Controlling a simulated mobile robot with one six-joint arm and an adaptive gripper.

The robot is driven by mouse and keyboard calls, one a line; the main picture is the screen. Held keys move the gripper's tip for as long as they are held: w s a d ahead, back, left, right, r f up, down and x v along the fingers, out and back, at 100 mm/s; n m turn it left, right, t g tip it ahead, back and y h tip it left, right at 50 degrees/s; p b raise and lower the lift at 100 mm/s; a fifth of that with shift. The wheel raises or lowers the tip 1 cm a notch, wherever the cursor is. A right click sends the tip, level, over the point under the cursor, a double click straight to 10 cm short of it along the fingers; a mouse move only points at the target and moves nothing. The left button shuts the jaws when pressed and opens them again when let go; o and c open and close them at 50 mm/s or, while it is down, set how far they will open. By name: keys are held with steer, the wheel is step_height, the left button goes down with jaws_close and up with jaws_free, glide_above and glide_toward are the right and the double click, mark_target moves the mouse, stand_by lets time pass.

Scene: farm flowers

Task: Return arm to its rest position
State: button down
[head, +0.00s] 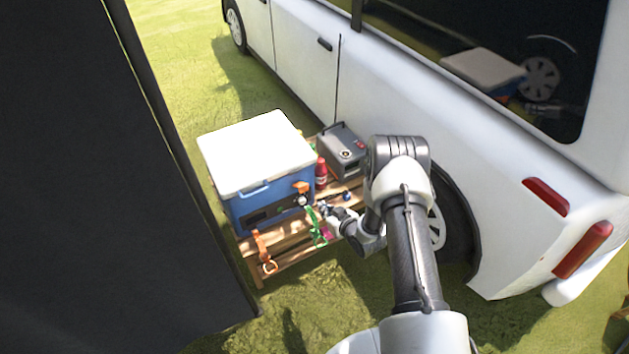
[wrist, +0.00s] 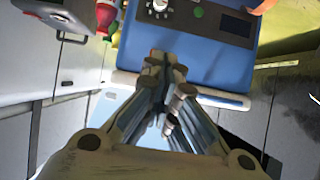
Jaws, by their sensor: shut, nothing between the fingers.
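My gripper (head: 325,209) is in front of the cooler's lower right side, over the wooden table, at the end of my bent arm. In the wrist view my gripper (wrist: 165,62) has its fingers drawn together with nothing held. The blue cooler (head: 262,202) with a white lid (head: 255,150) stands on the table. In the wrist view the blue cooler (wrist: 185,45) fills the top middle, beyond the fingertips. Whether the fingertips touch anything is not clear.
A white van (head: 470,130) stands right behind the slatted table (head: 285,250). A grey box (head: 343,150) and a red bottle (head: 321,172) sit beside the cooler. An orange tool (head: 264,252) is at the front edge. A dark panel (head: 90,180) blocks the left. Grass is open in front.

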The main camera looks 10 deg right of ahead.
steer(key=w+d+r+g+h, duration=0.1)
steer(key=w+d+r, duration=0.1)
steer(key=r, duration=0.7)
steer(key=w+d+r+h, duration=0.1)
steer(key=w+r+h, duration=0.1)
steer(key=r, duration=0.7)
steer(key=s+r+m+g+h, duration=0.1)
steer(key=s+r, duration=0.3)
steer(key=r, duration=0.4)
steer(key=s+r+m+g+h, duration=0.1)
steer(key=s+r, duration=0.3)
steer(key=r, duration=0.3)
steer(key=s+a+r+g, duration=0.2)
steer(key=s+r, duration=0.8)
steer(key=s, duration=0.4)
steer(key=s+a+g, duration=0.1)
steer(key=s, duration=0.8)
steer(key=s+a+r+m+y, duration=0.1)
steer(key=s+a, duration=0.1)
steer(key=s, duration=0.7)
steer(key=shift+s+a+g, duration=0.25)
steer(key=shift+s+g, duration=0.15)
steer(key=c, duration=2.4)
jaws_free()
steer(key=shift+r, duration=0.1)
